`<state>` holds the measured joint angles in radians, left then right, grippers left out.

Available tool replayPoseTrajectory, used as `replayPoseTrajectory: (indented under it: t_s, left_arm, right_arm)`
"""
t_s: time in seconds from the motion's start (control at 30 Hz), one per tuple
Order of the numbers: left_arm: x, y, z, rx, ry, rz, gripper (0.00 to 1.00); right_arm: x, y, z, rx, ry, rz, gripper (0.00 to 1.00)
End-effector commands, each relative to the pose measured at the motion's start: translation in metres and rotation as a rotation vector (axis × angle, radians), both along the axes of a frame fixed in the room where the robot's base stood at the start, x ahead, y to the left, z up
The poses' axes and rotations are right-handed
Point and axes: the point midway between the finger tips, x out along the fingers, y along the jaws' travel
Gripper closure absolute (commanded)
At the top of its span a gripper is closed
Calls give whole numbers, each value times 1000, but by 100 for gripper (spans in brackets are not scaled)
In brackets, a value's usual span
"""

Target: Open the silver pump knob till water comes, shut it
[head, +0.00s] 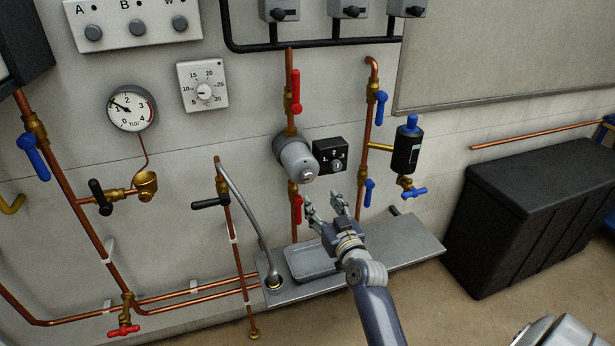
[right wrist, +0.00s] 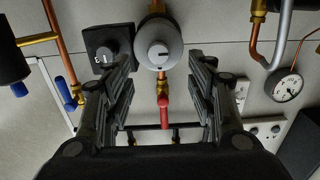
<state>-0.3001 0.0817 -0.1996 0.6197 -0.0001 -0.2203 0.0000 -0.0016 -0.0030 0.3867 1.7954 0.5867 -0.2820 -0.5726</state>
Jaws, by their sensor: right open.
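The silver pump (head: 297,158) is a round grey body on the vertical copper pipe, with a round knob (head: 308,174) on its front. In the right wrist view the slotted silver knob (right wrist: 158,55) faces the camera, between and beyond the fingers. My right gripper (head: 325,205) is open and empty, below and in front of the pump, apart from it. Its two fingers (right wrist: 160,92) also show in the right wrist view. No water shows. My left gripper is not in view.
A black dial box (head: 330,155) sits right beside the pump. Red valve levers (head: 296,92) are above and below it. A grey shelf (head: 405,243) with a shallow tray lies under the arm. A bent grey pipe (head: 247,218) and pressure gauge (head: 131,107) are left. A black chest (head: 535,215) stands right.

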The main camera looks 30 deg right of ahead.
Motion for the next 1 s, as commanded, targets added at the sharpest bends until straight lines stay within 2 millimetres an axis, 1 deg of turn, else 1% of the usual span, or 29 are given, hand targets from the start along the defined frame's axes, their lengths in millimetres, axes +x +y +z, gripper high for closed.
replayPoseTrajectory:
  t_s: [0.03, 0.17, 0.27, 0.5, 0.7, 0.83, 1.0]
  left_arm:
    - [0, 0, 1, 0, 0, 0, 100]
    - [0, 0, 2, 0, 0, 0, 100]
    - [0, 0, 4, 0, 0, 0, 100]
    - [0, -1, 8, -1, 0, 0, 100]
    - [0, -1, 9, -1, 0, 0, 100]
    - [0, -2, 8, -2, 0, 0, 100]
    - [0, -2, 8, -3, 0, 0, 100]
  right_arm:
    - [1, -2, 7, -3, -11, -3, 48]
    - [8, -5, 10, -4, -17, -5, 48]
    - [21, -7, 11, -3, -17, -4, 48]
    - [60, -17, 10, -3, -17, -4, 48]
    - [86, -23, 9, -4, -14, -4, 48]
    - [97, -25, 8, -3, -15, -3, 48]
    - [104, -27, 8, -4, -13, -4, 48]
